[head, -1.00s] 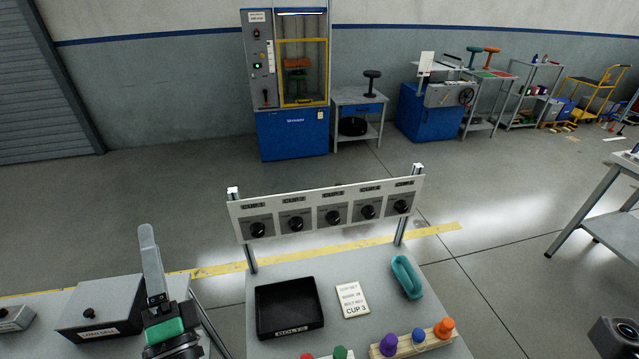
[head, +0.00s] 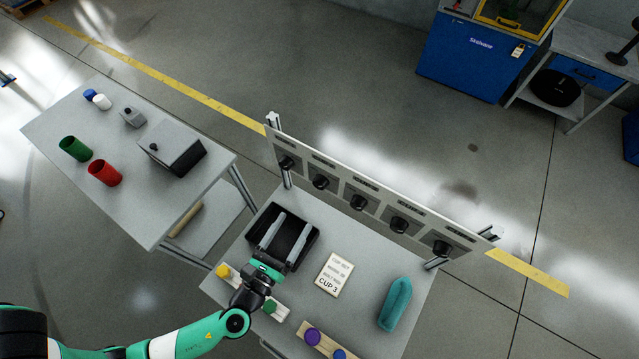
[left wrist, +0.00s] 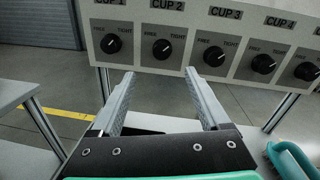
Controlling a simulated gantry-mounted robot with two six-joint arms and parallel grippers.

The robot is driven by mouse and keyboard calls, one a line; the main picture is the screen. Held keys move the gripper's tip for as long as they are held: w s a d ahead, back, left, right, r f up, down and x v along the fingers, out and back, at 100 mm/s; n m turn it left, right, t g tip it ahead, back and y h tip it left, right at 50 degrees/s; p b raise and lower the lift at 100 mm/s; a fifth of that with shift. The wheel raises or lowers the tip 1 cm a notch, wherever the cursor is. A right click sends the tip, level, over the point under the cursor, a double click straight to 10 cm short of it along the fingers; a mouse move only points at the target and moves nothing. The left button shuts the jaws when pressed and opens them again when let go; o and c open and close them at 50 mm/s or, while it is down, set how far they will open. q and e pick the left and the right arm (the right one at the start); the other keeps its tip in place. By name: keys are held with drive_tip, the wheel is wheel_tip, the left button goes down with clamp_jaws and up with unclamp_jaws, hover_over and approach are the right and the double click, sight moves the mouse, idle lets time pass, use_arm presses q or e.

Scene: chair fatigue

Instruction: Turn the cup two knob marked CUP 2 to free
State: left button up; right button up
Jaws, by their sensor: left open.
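The CUP 2 knob (head: 320,182) is a round black knob, second from left on the pale upright panel (head: 375,191). In the left wrist view the CUP 2 knob (left wrist: 162,49) sits between FREE on its left and TIGHT on its right; its pointer seems to lean toward TIGHT, though it is small. My left gripper (head: 296,221) is open and empty above the black tray, short of the panel. In the left wrist view its fingers (left wrist: 160,74) straddle the line to the CUP 2 knob, just below it and apart from it. My right gripper is out of view.
The black tray (head: 309,253) lies under my left gripper. A CUP 3 card (head: 334,274) and a teal object (head: 396,303) lie to its right. Knobs for CUP 1 (head: 286,163) and CUP 3 (head: 358,202) flank CUP 2. A side table (head: 75,115) stands left.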

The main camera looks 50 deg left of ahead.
sight(318, 186)
use_arm(q)
drive_tip(key=x, duration=1.2)
drive_tip(key=shift+w+d+b, duration=0.1)
drive_tip(key=shift+d+b, duration=0.15)
drive_tip(key=shift+b, duration=0.05)
clamp_jaws()
